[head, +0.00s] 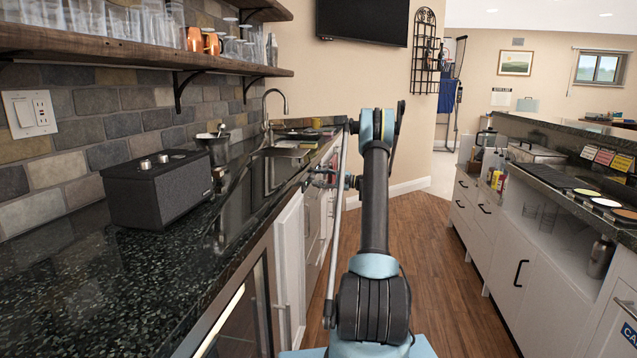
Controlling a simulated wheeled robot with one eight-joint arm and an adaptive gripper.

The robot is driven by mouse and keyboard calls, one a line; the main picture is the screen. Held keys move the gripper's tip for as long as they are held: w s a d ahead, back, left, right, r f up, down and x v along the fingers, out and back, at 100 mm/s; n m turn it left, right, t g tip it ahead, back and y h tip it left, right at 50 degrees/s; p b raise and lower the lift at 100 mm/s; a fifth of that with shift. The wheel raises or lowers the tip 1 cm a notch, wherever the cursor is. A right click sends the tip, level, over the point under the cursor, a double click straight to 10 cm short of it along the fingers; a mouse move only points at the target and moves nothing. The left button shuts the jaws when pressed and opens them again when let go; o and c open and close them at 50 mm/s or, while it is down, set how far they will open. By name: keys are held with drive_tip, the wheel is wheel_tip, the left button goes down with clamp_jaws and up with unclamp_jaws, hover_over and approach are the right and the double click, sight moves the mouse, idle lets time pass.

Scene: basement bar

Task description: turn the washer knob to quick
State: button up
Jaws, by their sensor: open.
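No washer or washer knob marked quick can be made out in the head view. My gripper (317,178) is small in the picture, beside the left counter's front edge and in front of the white cabinet fronts (290,262). Its fingers look apart and nothing shows between them. My arm stands upright in the middle of the view and hides part of the floor and whatever is behind it. A dark box-shaped device with two silver knobs (158,187) sits on the left counter, well left of my gripper; it looks like a speaker or radio.
The dark stone counter (110,268) runs along the left, with a sink (282,152) and faucet (272,105). Wooden shelves (130,48) with glasses hang above. White cabinets (535,290) line the right. The wood floor (430,240) between is clear.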

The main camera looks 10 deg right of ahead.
drive_tip(key=shift+d, duration=0.1)
drive_tip(key=v, duration=0.7)
drive_tip(key=shift+d, duration=0.4)
drive_tip(key=shift+s+f, duration=0.15)
drive_tip(key=shift+s, duration=0.1)
